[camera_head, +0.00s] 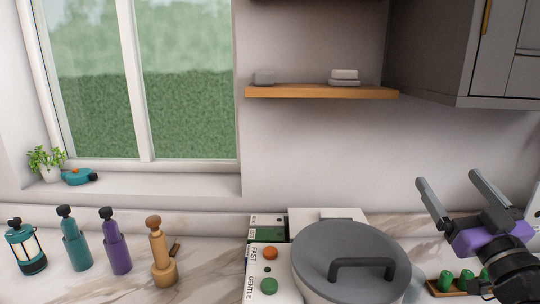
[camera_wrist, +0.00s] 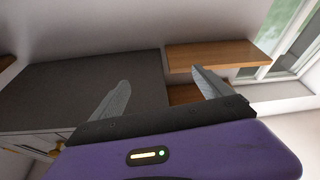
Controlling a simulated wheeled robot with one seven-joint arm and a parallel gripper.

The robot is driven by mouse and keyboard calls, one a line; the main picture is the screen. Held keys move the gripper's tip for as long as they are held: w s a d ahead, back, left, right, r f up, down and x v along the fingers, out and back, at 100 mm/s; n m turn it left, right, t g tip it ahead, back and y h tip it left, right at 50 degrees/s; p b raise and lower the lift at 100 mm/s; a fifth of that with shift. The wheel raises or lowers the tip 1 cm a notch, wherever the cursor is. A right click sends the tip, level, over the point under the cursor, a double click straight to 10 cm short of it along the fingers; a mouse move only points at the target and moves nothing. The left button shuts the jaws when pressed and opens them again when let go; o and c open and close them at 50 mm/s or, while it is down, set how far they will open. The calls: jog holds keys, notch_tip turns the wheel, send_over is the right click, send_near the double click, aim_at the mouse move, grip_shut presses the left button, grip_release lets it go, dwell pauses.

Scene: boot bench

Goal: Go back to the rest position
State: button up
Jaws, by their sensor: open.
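My gripper (camera_head: 455,190) is at the right side of the head view, raised above the counter with its two grey fingers spread apart. Nothing is between the fingers. In the wrist view the fingers of my gripper (camera_wrist: 165,95) also stand wide apart and empty, with the grey cabinet and a wooden shelf beyond them. My gripper touches nothing that I can see.
A machine with a round grey lid (camera_head: 350,255) stands on the counter, left of my gripper. Green pieces in a wooden holder (camera_head: 447,289) lie below my arm. Several bottles (camera_head: 115,245) and a lantern (camera_head: 27,248) stand left. A wooden shelf (camera_head: 320,92) and grey cabinet (camera_head: 440,50) hang above.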

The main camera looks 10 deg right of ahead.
jog(key=s+a+f+g+y, duration=0.1)
jog(key=s+a+f+g, duration=0.1)
jog(key=s+a+f, duration=0.6)
jog(key=s+a+f+g+y, duration=0.1)
jog(key=s+a+f+g, duration=0.1)
jog(key=s+a+f, duration=0.5)
jog(key=s+a+f+g+y, duration=0.2)
jog(key=s+a+f, duration=0.6)
jog(key=s+f, duration=0.7)
jog(key=s, duration=0.5)
jog(key=shift+s+a+g, duration=0.2)
jog(key=shift+a+g, duration=0.15)
jog(key=shift+g, duration=0.05)
